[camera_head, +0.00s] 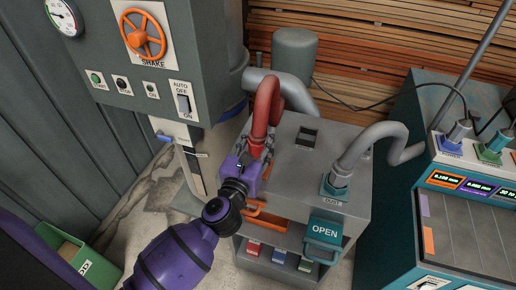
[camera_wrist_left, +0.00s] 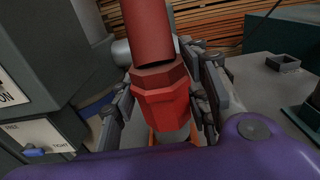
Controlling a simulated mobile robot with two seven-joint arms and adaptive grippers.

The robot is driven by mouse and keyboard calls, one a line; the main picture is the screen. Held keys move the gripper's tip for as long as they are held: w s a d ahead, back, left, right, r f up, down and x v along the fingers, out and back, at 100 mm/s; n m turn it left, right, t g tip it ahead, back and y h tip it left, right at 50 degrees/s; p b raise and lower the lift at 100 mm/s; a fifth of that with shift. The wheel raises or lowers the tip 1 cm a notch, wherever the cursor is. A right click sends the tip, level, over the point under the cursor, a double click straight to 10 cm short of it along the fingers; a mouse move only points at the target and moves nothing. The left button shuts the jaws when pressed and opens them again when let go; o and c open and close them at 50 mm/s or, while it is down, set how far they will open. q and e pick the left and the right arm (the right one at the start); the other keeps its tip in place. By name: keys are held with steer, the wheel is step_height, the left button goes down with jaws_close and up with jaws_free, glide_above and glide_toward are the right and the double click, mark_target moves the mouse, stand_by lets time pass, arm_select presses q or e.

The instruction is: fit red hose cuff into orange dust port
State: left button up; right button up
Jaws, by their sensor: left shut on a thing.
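The red hose (camera_head: 268,100) arches down to its red cuff, which shows large in the left wrist view (camera_wrist_left: 164,95) between my finger pads. My left gripper (camera_head: 256,148) is shut on the cuff, at the left side of the grey cabinet top; its fingers also show in the left wrist view (camera_wrist_left: 165,105). The orange dust port shows only as small orange bits below the cuff in the left wrist view (camera_wrist_left: 153,136). A grey round part sits there too. The cuff and fingers hide most of the port, so I cannot tell whether the cuff is in it. My right gripper is out of view.
The grey cabinet top (camera_head: 308,175) holds a square grey socket (camera_head: 306,137) and a teal port with a grey hose (camera_head: 335,187). A grey control cabinet (camera_head: 200,40) stands close on the left. A teal console (camera_head: 405,210) stands right.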

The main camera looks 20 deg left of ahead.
mark_target(257, 149)
arm_select(q)
steer(key=shift+w+a+f, duration=0.1)
steer(key=shift+w+f, duration=0.1)
steer(key=shift+f, duration=0.05)
steer(key=f, duration=0.2)
steer(key=f+b, duration=0.1)
steer(key=shift+w+a+f, duration=0.2)
steer(key=shift+w+f, duration=0.1)
steer(key=shift+f, duration=0.15)
steer(key=shift+r, duration=0.2)
steer(key=shift+f, duration=0.2)
steer(key=o, duration=1.3)
steer(key=shift+c, duration=0.2)
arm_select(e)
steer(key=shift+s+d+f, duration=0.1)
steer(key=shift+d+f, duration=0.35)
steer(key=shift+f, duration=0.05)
